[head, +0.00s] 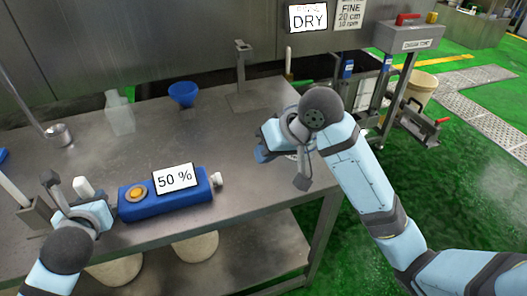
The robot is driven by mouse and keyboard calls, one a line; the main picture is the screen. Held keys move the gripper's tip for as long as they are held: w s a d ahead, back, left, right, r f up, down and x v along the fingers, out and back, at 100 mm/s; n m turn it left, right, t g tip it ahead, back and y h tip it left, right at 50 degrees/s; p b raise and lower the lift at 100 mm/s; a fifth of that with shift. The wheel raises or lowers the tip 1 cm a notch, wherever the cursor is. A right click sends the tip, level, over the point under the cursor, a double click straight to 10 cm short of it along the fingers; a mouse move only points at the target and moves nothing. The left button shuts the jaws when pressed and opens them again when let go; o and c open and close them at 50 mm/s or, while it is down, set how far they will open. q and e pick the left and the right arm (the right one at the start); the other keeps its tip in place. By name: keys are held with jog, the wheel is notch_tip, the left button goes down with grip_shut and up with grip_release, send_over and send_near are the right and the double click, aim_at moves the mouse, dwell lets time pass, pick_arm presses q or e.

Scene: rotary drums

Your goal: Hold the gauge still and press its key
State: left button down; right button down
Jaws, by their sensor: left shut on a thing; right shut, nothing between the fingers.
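The gauge (195,197) is a blue box lying on the metal bench, with a white display reading "50 %" and a pale knob at its right end. Its key (136,194) is a round orange button on top near the left end. My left gripper (108,207) is at the gauge's left end and shut on it; the wrist hides the exact contact. My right gripper (267,152) is shut and empty, over the bench's right part, to the right of the gauge and apart from it. Its fingertips are partly hidden by the wrist.
A blue funnel-like cup (183,94), a clear bottle (119,113) and a metal cup (59,135) stand towards the bench's back. A metal stand (243,98) is at the back right. The bench (130,150) is bare behind the gauge. A "DRY" sign (308,18) hangs above.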

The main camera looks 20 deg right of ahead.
pick_arm(q)
jog(key=shift+f, duration=0.35)
jog(key=c, duration=0.6)
grip_release()
jog(key=shift+o, duration=0.2)
jog(key=shift+r, duration=0.15)
jog(key=shift+r+p, duration=0.4)
jog(key=shift+p, duration=0.7)
jog(key=shift+o, duration=0.4)
